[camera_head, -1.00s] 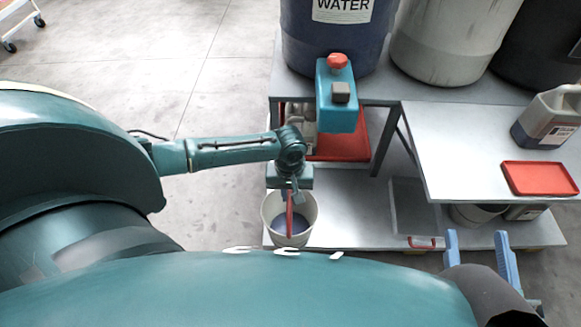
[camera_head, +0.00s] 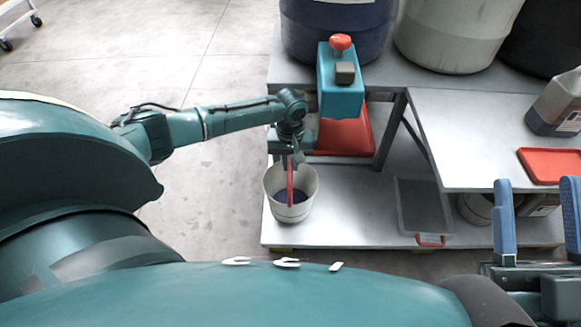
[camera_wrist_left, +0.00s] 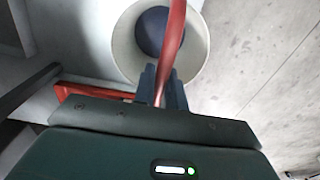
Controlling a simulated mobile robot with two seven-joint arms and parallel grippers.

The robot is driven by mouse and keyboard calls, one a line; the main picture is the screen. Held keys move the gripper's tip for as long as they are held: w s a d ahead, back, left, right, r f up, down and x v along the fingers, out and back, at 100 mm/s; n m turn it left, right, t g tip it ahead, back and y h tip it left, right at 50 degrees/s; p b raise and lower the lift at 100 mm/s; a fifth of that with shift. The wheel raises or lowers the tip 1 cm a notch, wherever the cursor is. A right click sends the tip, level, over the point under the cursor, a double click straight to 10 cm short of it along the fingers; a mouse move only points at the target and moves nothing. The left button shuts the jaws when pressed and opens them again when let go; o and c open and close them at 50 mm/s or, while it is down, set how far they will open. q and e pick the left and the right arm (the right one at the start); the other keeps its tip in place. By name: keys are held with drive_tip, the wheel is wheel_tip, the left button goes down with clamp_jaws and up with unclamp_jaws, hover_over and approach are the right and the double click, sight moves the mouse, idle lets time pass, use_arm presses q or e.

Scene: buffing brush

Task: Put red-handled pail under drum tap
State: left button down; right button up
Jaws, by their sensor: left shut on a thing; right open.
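The pail (camera_head: 290,207) is a whitish bucket with a dark blue inside bottom and a red handle (camera_head: 290,186). My left gripper (camera_head: 292,162) is shut on the red handle, above the pail, at the left end of the low shelf. The left wrist view shows the handle (camera_wrist_left: 173,45) between the fingers (camera_wrist_left: 162,88) and the pail (camera_wrist_left: 127,40) beyond. The blue drum (camera_head: 335,35) stands on the upper bench. A teal box-shaped part with a red knob (camera_head: 340,42) is in front of it, perhaps the tap. My right gripper (camera_head: 537,222) is open and empty at the right.
A red tray (camera_head: 345,135) lies below the teal part. The low shelf (camera_head: 350,200) has bare room right of the pail. A grey flat case (camera_head: 422,205), a bench leg (camera_head: 390,130), another red tray (camera_head: 550,165) and a jug (camera_head: 556,108) are to the right.

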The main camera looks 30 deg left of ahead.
use_arm(q)
drive_tip(key=shift+f, duration=0.45)
use_arm(e)
drive_tip(key=shift+r+n+y, duration=0.4)
drive_tip(key=shift+r+y, duration=0.05)
drive_tip(key=shift+y, duration=0.15)
use_arm(q)
drive_tip(key=shift+f, duration=0.1)
drive_tip(key=c, duration=1.4)
unclamp_jaws()
drive_tip(key=shift+c, duration=0.2)
use_arm(e)
drive_tip(key=shift+f, duration=0.1)
